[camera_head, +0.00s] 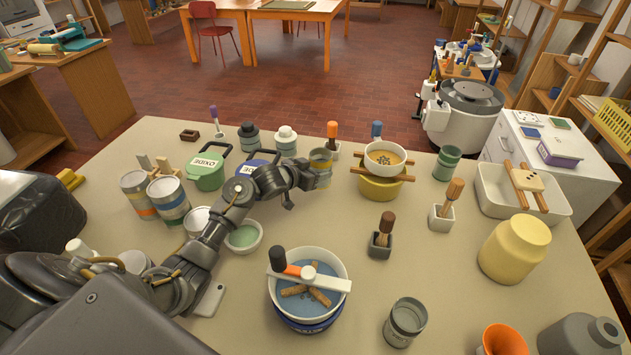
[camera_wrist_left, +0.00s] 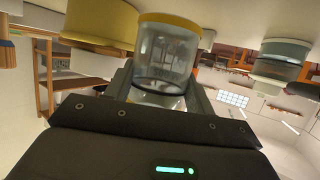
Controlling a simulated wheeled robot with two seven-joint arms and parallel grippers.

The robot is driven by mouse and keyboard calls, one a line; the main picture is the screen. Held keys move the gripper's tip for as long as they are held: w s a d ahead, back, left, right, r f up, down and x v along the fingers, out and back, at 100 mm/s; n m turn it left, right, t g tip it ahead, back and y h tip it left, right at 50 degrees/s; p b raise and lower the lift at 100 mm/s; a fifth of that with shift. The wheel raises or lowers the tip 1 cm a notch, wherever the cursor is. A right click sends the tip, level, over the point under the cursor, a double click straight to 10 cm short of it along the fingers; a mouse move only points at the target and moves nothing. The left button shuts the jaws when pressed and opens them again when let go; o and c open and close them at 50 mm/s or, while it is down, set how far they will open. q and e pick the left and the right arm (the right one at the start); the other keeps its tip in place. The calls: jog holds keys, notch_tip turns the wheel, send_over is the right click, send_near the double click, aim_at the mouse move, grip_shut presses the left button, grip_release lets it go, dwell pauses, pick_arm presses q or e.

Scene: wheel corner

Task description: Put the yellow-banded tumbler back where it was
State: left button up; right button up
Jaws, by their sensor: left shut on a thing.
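The yellow-banded tumbler (camera_head: 321,160) is at the back middle of the table, between the white-topped jar and the yellow pot. In the left wrist view the clear grey tumbler (camera_wrist_left: 168,60) sits between my fingers, with its yellow band at the end by the tabletop. That view is upside down. My left gripper (camera_head: 312,174) is shut on the tumbler and covers part of it. It also shows in the left wrist view (camera_wrist_left: 160,92). I cannot tell whether the tumbler touches the table. My right gripper is not in view.
The yellow pot with a bowl (camera_head: 384,160) on wooden sticks stands close to the right. A white-topped jar (camera_head: 286,140) and an orange-handled brush (camera_head: 332,132) stand nearby. A green tumbler (camera_head: 447,163) stands further right. Table front of the tumbler is clear.

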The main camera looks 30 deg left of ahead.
pick_arm(q)
jog(key=shift+s+d+f, duration=0.1)
jog(key=shift+s+f, duration=0.2)
jog(key=shift+f, duration=0.05)
jog(key=f, duration=0.3)
jog(key=shift+s+p, duration=0.4)
jog(key=shift+f, duration=0.45)
jog(key=o, duration=1.2)
jog(key=shift+f, duration=0.1)
jog(key=shift+c, duration=0.2)
jog(key=v, duration=1.2)
jog(key=shift+w, duration=0.1)
